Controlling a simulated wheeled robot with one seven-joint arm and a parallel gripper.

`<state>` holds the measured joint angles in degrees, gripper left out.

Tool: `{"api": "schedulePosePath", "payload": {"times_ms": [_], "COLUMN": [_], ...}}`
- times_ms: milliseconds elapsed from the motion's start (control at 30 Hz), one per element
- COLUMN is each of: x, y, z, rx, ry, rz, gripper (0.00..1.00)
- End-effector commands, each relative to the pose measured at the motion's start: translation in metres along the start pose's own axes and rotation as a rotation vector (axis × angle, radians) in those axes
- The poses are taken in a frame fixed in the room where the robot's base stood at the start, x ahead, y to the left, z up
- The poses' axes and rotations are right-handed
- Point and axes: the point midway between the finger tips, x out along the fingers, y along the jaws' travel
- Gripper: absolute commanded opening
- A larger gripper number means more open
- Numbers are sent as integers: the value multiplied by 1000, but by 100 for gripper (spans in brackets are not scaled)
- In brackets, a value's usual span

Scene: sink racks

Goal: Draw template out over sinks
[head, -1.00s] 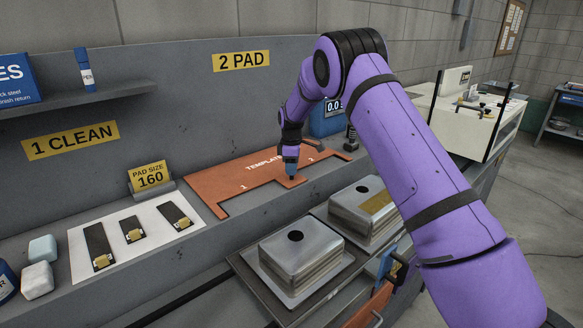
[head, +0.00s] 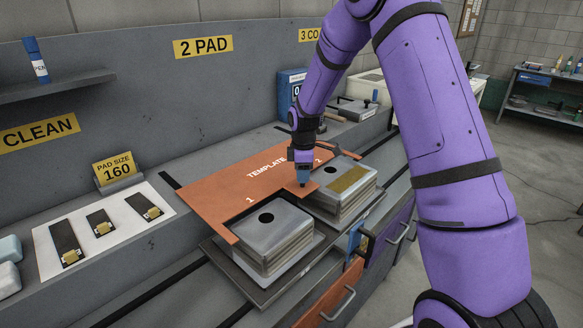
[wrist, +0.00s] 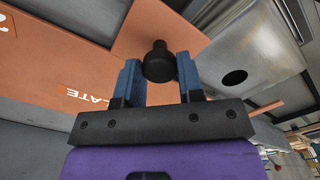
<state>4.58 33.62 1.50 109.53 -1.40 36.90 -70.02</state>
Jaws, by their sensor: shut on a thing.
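The orange template (head: 225,185) lies flat on the bench shelf, marked TEMPLATE, 1 and 2. Its front reaches over the back of the two sink stacks, with its notches around them. My gripper (head: 303,183) points down at the template's middle tab. In the wrist view the blue fingers (wrist: 160,75) are shut on a dark round knob (wrist: 158,62) on the orange plate. The left sink stack (head: 272,235) and the right sink stack (head: 340,190), each with a dark drain hole, stand on a rack.
Drawers with handles (head: 340,303) are below the rack front.

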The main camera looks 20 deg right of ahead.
Motion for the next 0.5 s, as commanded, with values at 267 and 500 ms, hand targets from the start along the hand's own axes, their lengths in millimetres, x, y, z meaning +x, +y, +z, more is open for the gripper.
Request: {"api": "schedulePosePath", "payload": {"times_ms": [267,500], "x": [0,1], "y": [-6,-7], "z": [6,7], "rx": [0,1], "ry": [-1,-3], "rz": [-1,-6], "gripper": [0,44]}}
